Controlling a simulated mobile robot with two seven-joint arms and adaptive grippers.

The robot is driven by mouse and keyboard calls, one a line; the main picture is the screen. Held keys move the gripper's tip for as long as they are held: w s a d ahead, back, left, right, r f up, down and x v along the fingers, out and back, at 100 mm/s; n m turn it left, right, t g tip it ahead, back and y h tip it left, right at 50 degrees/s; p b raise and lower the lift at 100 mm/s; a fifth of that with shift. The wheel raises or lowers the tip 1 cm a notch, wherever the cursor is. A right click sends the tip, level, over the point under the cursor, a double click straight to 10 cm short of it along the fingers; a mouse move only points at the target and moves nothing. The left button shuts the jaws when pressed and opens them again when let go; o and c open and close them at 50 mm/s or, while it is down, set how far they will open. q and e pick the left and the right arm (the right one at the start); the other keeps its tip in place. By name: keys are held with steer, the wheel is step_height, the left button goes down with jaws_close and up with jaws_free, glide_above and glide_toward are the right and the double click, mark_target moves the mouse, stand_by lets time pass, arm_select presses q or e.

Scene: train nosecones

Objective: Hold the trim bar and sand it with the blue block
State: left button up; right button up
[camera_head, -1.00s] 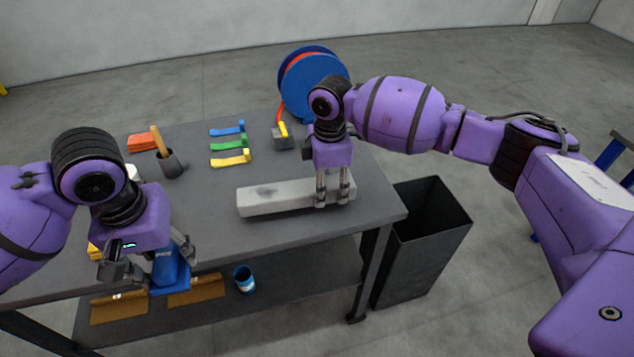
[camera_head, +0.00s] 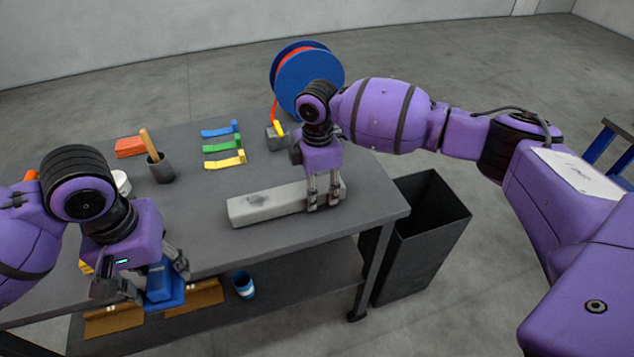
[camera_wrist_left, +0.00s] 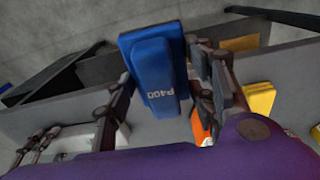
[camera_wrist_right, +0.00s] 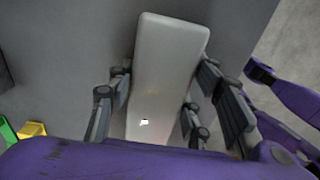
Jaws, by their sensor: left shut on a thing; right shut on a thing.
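The trim bar (camera_head: 265,203) is a pale grey block lying on the grey table, with a dark smudge on its top near the middle. My right gripper (camera_head: 325,200) is shut around the bar's right end from above; the bar also shows between its fingers in the right wrist view (camera_wrist_right: 165,75). The blue sanding block (camera_head: 160,287) is held by my left gripper (camera_head: 142,282) beyond the table's front edge, left of the bar and apart from it. In the left wrist view the block (camera_wrist_left: 155,70) sits between the fingers and bears the marking P400.
Blue, green and yellow pieces (camera_head: 222,146) lie on the table behind the bar. A black bin (camera_head: 425,240) is at the right.

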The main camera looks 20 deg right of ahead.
stand_by(0.7)
steer(key=o, duration=2)
steer(key=shift+f, duration=0.1)
steer(key=shift+o, duration=0.2)
steer(key=c, duration=1.4)
steer(key=shift+c, duration=0.2)
